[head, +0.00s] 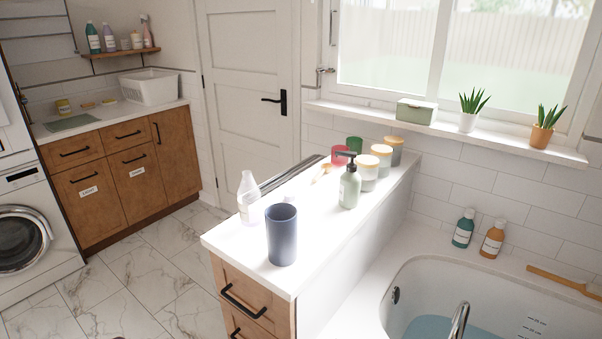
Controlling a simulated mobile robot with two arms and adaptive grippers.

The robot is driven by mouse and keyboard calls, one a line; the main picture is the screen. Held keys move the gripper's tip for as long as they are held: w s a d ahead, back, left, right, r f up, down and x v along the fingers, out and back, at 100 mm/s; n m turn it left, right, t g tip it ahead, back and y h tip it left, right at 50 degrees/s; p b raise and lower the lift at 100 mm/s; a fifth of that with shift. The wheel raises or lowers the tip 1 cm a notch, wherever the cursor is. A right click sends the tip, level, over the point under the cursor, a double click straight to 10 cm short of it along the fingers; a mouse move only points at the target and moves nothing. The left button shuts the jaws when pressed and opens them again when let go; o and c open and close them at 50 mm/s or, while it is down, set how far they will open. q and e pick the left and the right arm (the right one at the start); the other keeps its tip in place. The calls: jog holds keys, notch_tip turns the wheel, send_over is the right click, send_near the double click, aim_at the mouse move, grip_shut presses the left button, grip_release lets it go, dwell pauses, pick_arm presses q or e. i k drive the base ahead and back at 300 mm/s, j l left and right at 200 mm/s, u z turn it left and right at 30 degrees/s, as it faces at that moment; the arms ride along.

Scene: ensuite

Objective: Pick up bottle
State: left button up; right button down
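Several bottles are in view, and I cannot tell which one the task means. A pale, translucent bottle (248,200) stands upright near the left edge of the white counter (318,232). A green pump bottle (349,188) with a dark top stands upright farther back on the same counter. A teal bottle (463,229) and an orange bottle (493,239) stand on the bath's back ledge. More bottles (94,38) stand on the wall shelf at the upper left. Neither of my grippers shows in the head view.
A dark blue cup (281,235) stands at the counter's front, close to the pale bottle. Jars (368,172) and a red cup (340,155) crowd its far end. The bathtub (400,275) lies to the right. The marble floor (150,275) at left is clear.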

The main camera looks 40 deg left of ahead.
aim_at(250, 193)
jog(key=u, duration=1.65)
jog(key=k+j+u, duration=0.2)
jog(key=j+u, duration=0.2)
